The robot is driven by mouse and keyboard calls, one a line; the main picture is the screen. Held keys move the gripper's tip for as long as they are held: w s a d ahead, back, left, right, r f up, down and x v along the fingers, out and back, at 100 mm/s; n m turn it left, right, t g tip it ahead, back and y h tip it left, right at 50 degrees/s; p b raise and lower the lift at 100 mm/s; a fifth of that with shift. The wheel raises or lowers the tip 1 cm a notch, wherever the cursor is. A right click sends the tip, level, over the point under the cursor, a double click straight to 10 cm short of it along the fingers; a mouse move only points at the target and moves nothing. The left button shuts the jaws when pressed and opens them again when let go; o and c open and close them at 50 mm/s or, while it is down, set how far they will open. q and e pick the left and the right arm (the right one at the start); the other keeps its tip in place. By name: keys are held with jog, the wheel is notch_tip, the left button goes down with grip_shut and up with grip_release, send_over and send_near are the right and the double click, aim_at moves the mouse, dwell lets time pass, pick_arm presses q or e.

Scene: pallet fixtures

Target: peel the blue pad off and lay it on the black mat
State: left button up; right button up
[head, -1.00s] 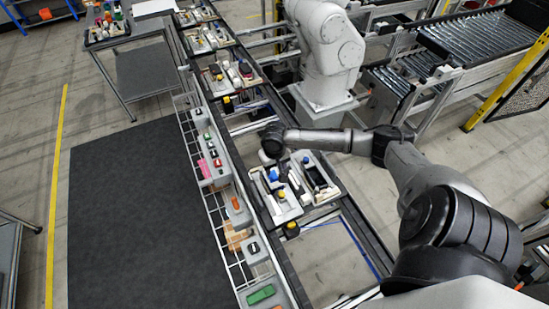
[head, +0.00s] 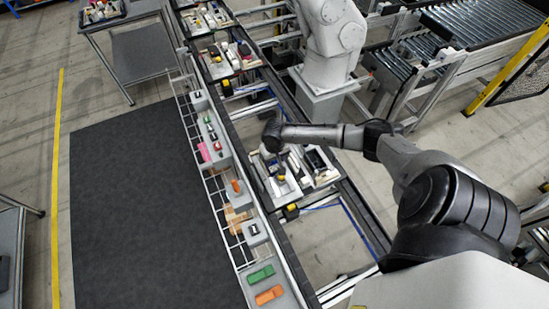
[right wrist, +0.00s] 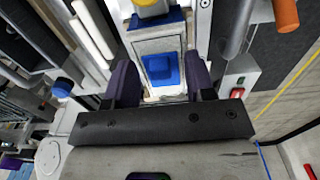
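The blue pad (right wrist: 160,68) lies on a pale block between my right gripper's fingers in the right wrist view. My right gripper (right wrist: 164,80) has its two dark purple fingers apart, one on each side of the pad, with a visible gap to it. In the head view my right gripper (head: 276,158) is over the pallet fixture (head: 322,185), and the arm hides part of it. A large black mat (head: 150,200) lies flat and bare on the floor at left. A smaller black flat item (head: 316,160) sits in the fixture. My left gripper is not in view.
A grey rack (head: 212,150) with coloured parts stands between the mat and the pallet line. A green block (head: 261,275) and an orange block (head: 269,294) lie at its near end. Another robot arm (head: 330,40) stands behind the line. A roller conveyor (head: 430,60) is at upper right.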

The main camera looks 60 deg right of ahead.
grip_shut()
jog(key=c, duration=0.6)
grip_release()
grip_shut()
jog(key=shift+r, duration=0.1)
jog(key=shift+r+p, duration=0.35)
jog(key=shift+p, duration=0.2)
jog(key=shift+r+p, duration=1.8)
jog(key=shift+p, duration=0.3)
jog(key=shift+r+p, duration=0.5)
jog(key=shift+p, duration=0.15)
